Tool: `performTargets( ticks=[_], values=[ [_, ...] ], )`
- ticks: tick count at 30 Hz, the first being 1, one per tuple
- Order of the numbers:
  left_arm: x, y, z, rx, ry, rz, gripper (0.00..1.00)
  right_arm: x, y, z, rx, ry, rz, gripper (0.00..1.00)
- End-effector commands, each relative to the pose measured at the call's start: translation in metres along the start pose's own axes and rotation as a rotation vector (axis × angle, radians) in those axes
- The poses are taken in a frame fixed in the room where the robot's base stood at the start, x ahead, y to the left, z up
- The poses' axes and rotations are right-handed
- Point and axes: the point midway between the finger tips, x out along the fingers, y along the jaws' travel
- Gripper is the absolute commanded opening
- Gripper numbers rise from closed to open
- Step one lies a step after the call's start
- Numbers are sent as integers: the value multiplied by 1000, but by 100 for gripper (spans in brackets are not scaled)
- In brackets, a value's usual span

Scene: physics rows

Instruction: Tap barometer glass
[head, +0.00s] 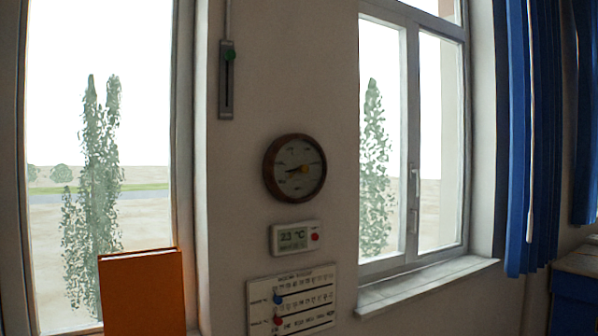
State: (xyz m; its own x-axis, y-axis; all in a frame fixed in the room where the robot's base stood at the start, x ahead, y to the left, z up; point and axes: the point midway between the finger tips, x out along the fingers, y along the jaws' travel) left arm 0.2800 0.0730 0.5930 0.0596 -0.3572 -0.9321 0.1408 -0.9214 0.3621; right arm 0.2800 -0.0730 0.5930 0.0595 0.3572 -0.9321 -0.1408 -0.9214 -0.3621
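The barometer (294,168) is a round dial with a dark brown rim and a grey face. It hangs on the wall between the two windows. Nothing covers the glass. Neither of my grippers shows in the head view, so their places and states are hidden.
Below the barometer are a digital thermometer (296,238) and a white chart board (291,301) with coloured knobs. A slider panel (228,80) is above left. An orange book-like object (142,293) stands lower left. Blue curtains (530,130) hang at right, beside the window sill (428,287).

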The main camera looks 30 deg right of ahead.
Motion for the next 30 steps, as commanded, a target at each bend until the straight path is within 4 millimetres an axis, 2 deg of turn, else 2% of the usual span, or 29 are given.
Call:
performTargets(
  ticks=[1, 13, 30],
  values=[
    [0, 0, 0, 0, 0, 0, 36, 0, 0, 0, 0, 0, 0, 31],
    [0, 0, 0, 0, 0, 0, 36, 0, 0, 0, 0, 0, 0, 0],
    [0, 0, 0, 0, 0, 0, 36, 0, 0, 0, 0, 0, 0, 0]
  ],
)
